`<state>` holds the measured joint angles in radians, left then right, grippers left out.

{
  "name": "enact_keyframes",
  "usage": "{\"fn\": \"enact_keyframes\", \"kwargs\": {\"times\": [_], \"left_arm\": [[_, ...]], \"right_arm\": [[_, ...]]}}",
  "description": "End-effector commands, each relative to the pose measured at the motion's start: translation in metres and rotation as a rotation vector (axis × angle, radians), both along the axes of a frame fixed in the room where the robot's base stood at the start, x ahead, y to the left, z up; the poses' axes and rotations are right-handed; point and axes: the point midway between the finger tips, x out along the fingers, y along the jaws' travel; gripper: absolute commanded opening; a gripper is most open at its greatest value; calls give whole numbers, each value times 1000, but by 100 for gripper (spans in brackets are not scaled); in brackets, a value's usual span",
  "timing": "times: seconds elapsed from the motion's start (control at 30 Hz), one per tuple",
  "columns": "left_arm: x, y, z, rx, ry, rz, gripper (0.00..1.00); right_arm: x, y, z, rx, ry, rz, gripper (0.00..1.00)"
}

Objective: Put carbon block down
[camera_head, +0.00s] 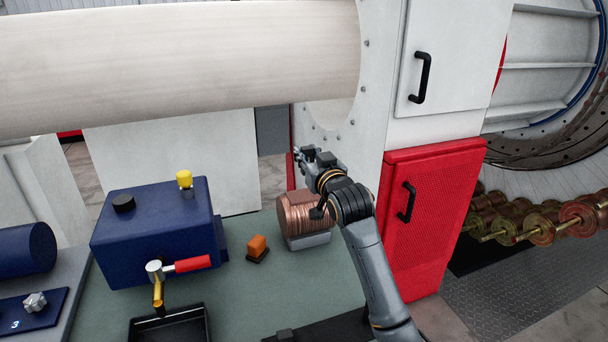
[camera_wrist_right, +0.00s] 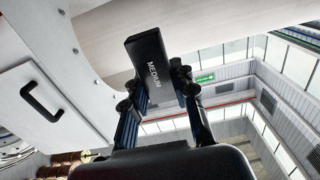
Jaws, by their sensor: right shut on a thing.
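My right gripper (camera_head: 308,158) is raised in front of the white machine panel, beyond the copper coil in the head view. In the right wrist view the right gripper (camera_wrist_right: 158,90) is shut on a flat black block marked MEDIUM (camera_wrist_right: 152,62), which looks like the carbon block. The block sticks out past the fingertips, tilted in that view, with nothing seen touching it but the fingers. In the head view I cannot clearly tell the block from the dark gripper parts. My left gripper does not show.
On the green bench top (camera_head: 310,270) stand a blue box (camera_head: 150,240) with a red-handled tap, an orange block on a dark base (camera_head: 257,248), the copper coil (camera_head: 300,217) and a black tray (camera_head: 150,334). A red mesh door (camera_head: 440,220) lies right of my arm.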

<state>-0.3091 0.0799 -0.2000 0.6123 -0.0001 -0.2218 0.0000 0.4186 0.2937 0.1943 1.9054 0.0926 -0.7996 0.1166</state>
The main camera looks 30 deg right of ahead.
Motion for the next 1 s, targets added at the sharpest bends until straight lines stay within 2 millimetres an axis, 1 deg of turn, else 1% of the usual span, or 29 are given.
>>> {"fn": "enact_keyframes", "kwargs": {"times": [0.03, 0.1, 0.2, 0.3, 0.47, 0.6, 0.7, 1.0], "left_arm": [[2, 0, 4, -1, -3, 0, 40], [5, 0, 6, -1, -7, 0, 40], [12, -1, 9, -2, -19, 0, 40], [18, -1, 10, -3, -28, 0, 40], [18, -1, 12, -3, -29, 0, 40], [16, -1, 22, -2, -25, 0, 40], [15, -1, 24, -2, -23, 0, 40], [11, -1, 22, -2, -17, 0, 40]], "right_arm": [[8, -4, -11, 2, 7, 0, 0], [18, -10, -25, 2, 6, 0, 0], [29, -16, -40, 2, 4, 0, 0], [36, -19, -48, 1, 0, 1, 0], [42, -23, -58, 0, 1, 1, 0], [43, -23, -78, 1, 4, 1, 0], [43, -23, -87, 0, 2, 1, 0], [43, -23, -90, 0, -1, 1, 0]]}}
